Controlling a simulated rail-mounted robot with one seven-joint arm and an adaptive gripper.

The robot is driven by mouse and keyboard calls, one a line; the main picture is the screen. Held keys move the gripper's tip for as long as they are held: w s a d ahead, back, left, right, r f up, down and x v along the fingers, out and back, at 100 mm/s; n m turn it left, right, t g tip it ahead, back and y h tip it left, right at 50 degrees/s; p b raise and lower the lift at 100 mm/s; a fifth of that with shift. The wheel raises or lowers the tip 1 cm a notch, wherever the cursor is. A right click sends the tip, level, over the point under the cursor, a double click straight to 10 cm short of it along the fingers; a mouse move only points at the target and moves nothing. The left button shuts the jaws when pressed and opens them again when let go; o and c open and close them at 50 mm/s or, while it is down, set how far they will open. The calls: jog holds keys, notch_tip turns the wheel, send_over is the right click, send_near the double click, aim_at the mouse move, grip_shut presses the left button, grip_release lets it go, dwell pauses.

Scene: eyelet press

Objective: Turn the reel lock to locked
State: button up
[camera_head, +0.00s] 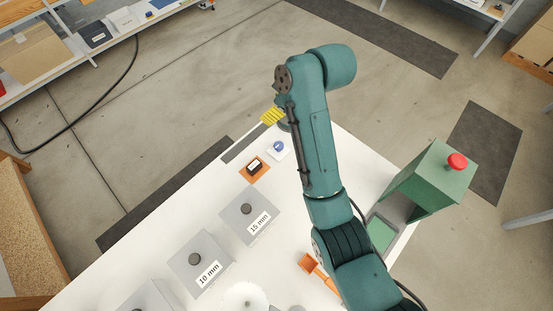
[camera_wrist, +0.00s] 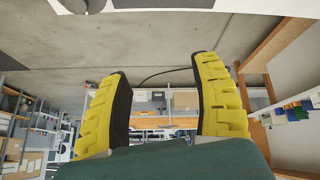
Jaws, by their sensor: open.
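I cannot say for certain which part is the reel lock. A white round piece (camera_head: 244,298), possibly a reel, is cut off by the bottom edge of the head view. An orange part with a handle (camera_head: 318,270) lies on the table near it, partly hidden by my arm. A black switch-like block on an orange base (camera_head: 254,167) sits near the table's far corner. My gripper (camera_head: 272,116) shows as yellow fingers beyond that corner. In the wrist view its yellow fingers (camera_wrist: 163,67) are spread with nothing between them.
A green press-like housing with a red button (camera_head: 457,162) stands at the table's right. A white plate with a blue disc (camera_head: 278,149) lies near my gripper. Shelving (camera_head: 60,50) stands across open floor.

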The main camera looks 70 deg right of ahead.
jog(key=g+y+b, duration=0.1)
jog(key=y+b, duration=0.1)
send_near(279, 145)
jog(key=b+x, duration=0.2)
jog(key=x, duration=0.7)
jog(key=shift+w+f+b, duration=0.1)
jog(key=shift+f+b, duration=0.15)
jog(key=shift+b, duration=0.05)
grip_shut()
